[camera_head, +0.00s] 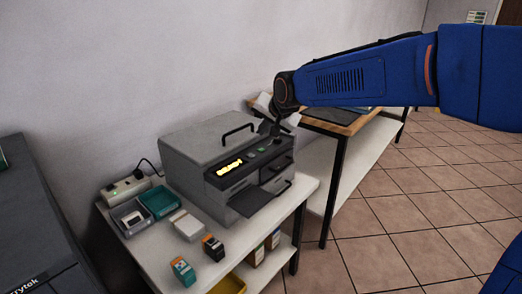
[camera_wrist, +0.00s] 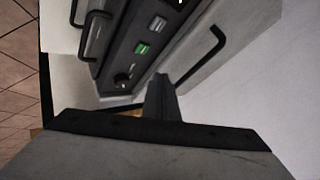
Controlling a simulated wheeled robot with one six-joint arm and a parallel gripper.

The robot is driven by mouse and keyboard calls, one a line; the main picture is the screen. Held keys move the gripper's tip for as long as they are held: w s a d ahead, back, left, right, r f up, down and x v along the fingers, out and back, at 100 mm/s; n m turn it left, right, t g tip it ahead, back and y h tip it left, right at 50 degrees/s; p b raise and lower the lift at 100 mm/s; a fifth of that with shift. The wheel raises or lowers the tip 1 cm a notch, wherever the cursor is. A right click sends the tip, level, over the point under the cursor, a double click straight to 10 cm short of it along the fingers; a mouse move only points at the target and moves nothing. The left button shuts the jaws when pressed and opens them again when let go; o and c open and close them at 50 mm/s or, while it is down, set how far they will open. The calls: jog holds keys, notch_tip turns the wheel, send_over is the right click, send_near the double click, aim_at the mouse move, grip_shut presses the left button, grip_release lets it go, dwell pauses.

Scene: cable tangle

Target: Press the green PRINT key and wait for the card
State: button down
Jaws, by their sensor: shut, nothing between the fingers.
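The grey card printer (camera_head: 205,150) stands on a white table, with a carry handle on top. Its dark front panel has a lit yellow display (camera_head: 229,167), whose text I cannot read surely. The green key (camera_head: 251,154) is on this panel; in the wrist view the green key (camera_wrist: 142,48) lies between a grey key (camera_wrist: 157,23) and a dark round knob (camera_wrist: 122,78). My gripper (camera_head: 269,138) is shut and empty, over the panel's right end. In the wrist view its fingertips (camera_wrist: 160,80) are beside the panel, apart from the green key. The dark output tray (camera_head: 262,195) shows no card.
A power strip (camera_head: 127,188), a teal bin (camera_head: 160,202), a grey bin (camera_head: 131,216) and small boxes (camera_head: 213,247) crowd the table left and front. A wooden-topped bench (camera_head: 335,128) stands behind at right. A dark machine (camera_head: 35,230) is at far left.

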aim_at(263, 152)
jog(key=shift+f, duration=1.8)
jog(key=shift+f, duration=0.15)
dwell(0.6)
jog(key=shift+f, duration=0.3)
jog(key=shift+f, duration=0.35)
dwell(1.0)
jog(key=shift+r, duration=0.8)
jog(key=shift+r, duration=2.5)
